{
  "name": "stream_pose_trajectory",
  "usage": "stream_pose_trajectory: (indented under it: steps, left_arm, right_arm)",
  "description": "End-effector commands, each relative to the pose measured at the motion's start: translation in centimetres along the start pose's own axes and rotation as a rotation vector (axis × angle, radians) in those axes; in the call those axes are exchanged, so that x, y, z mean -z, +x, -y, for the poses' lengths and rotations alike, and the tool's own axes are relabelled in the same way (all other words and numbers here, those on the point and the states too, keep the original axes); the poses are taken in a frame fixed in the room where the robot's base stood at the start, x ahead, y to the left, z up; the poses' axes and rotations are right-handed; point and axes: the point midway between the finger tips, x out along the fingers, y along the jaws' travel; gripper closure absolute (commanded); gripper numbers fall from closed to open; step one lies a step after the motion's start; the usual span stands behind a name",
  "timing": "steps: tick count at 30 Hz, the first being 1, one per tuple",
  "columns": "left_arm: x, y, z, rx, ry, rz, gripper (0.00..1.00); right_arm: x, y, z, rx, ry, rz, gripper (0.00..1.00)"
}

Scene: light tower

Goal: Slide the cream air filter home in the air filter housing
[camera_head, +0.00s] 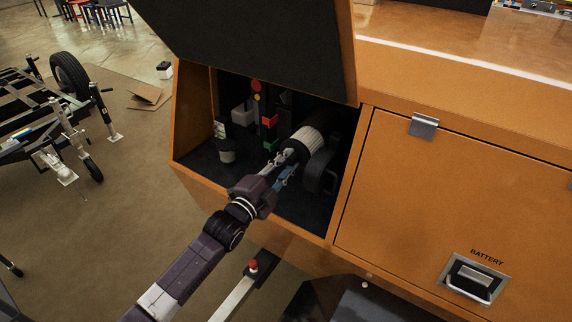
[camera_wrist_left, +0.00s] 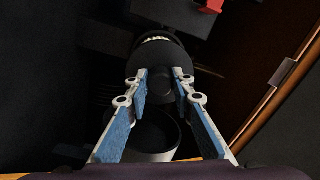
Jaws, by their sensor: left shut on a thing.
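The cream air filter (camera_head: 309,137) is a ribbed pale cylinder with a dark end cap, inside the open compartment in the head view. My left gripper (camera_head: 284,165) reaches in from the front and is shut on the filter's near end. In the left wrist view, the fingertips of my left gripper (camera_wrist_left: 164,82) flank a knob on the black end cap (camera_wrist_left: 160,62); a sliver of cream ribs shows beyond it. The air filter housing is dark and hard to make out behind the filter; I cannot tell how deep the filter sits. My right gripper is not in view.
The compartment's raised dark door (camera_head: 250,40) hangs above. Inside, a red and green part (camera_head: 270,130) and a small white-topped jar (camera_head: 226,150) stand left of the filter. A dark round part (camera_head: 322,170) is close on the right. The shut battery door (camera_head: 430,190) is further right.

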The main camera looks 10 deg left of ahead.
Motion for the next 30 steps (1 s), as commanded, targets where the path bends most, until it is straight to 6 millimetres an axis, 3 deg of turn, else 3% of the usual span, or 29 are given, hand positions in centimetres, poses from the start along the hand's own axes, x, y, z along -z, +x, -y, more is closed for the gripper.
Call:
stream_pose_trajectory:
  steps: [30]
  left_arm:
    - [0.1,2.6,0.1,0.004,0.001,-0.002,1.00]
  right_arm:
    - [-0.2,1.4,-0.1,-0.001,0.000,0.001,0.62]
